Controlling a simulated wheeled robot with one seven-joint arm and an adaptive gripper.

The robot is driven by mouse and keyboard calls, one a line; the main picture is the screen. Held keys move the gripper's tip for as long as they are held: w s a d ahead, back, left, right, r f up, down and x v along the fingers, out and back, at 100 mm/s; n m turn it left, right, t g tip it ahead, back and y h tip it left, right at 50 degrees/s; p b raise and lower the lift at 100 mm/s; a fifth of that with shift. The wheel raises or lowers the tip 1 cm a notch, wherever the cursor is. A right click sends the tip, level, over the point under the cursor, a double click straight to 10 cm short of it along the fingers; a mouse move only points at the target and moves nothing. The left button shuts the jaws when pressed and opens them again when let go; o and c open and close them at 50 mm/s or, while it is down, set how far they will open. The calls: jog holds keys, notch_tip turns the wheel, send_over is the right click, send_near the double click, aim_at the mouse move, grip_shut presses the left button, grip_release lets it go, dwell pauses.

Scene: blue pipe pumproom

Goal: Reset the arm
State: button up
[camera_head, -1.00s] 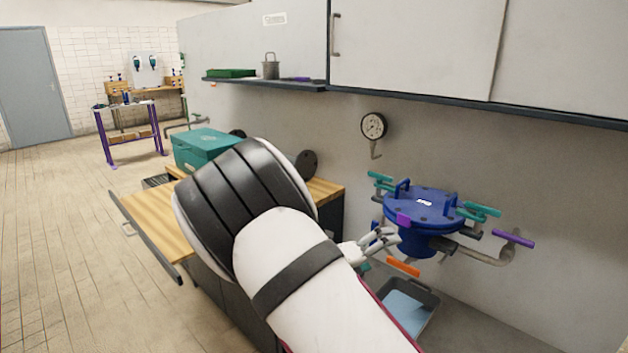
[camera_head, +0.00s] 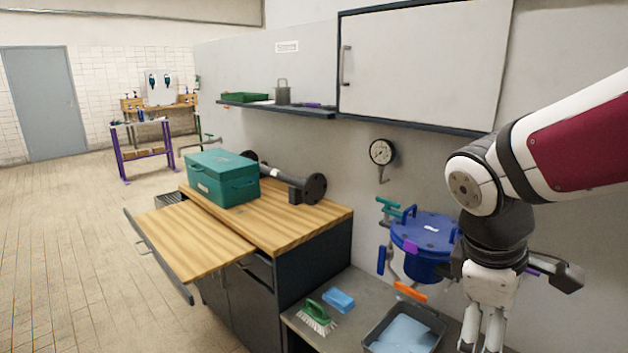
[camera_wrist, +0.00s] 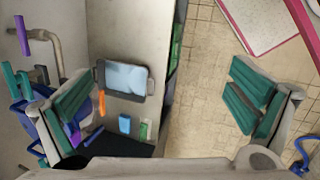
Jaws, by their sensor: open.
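My arm comes in from the right edge in the head view and bends down at the wrist. My gripper (camera_head: 482,338) points downward at the lower right, in front of and to the right of the blue lidded vessel (camera_head: 424,236). Its fingers are apart and nothing shows between them. The wrist view shows my gripper (camera_wrist: 158,100) with its green-padded fingers wide apart, left and right. Part of the vessel and its pipe (camera_wrist: 46,38) show behind the left finger. In the head view my gripper hides the vessel's right side.
A grey tray (camera_head: 437,324), a green brush (camera_head: 316,314) and a blue sponge (camera_head: 339,299) are on the low counter. A teal toolbox (camera_head: 222,178) stands on the wooden bench (camera_head: 290,228). A wall cabinet (camera_head: 425,62) hangs behind. Floor at left is clear.

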jog(key=s+a+r+m+t+y+p, duration=0.1)
jog(key=s+a+r+m+t+y, duration=0.2)
jog(key=s+m, duration=0.7)
jog(key=shift+s+a+r+y, duration=0.3)
jog(key=shift+s+a+r, duration=0.55)
jog(key=shift+a, duration=0.3)
jog(key=shift+w, duration=0.1)
jog(key=shift+c, duration=0.2)
